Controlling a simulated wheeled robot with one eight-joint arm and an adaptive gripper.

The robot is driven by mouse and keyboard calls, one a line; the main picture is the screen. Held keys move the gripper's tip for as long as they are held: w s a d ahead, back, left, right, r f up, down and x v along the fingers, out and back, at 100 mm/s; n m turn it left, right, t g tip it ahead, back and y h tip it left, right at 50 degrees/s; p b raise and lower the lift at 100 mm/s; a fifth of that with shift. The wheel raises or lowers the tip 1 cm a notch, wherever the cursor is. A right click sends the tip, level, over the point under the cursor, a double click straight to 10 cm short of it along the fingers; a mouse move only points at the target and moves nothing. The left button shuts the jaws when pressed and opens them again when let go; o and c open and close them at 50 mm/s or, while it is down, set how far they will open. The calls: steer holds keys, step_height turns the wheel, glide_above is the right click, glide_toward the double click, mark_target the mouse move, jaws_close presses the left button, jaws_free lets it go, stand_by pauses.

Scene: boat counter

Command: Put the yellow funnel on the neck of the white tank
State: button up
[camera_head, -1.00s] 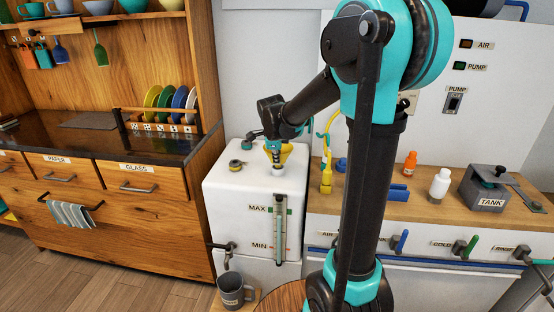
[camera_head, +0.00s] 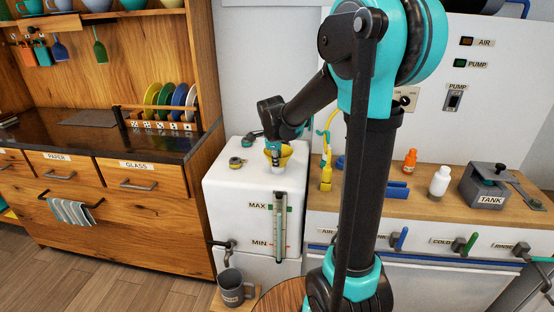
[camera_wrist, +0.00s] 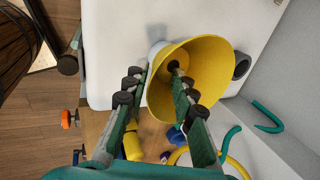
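In the head view my gripper (camera_head: 274,146) is right at the funnel.
A yellow bottle with a hose (camera_head: 326,175) stands on the counter to the right. A grey mug (camera_head: 232,288) stands below the tank's tap. The wall is close behind the tank.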

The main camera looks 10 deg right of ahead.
steer(key=shift+r, duration=0.3)
steer(key=v, duration=1.3)
steer(key=s+d+f+n, duration=0.3)
steer(key=s+f+n, duration=0.7)
steer(key=s, duration=0.1)
steer(key=s+d+f+n+y, duration=0.1)
steer(key=s+d+f+n, duration=0.2)
steer(key=s+f+n, duration=0.8)
steer(key=shift+d+f+n, duration=0.25)
steer(key=shift+f+n, duration=0.05)
steer(key=shift+f, duration=0.05)
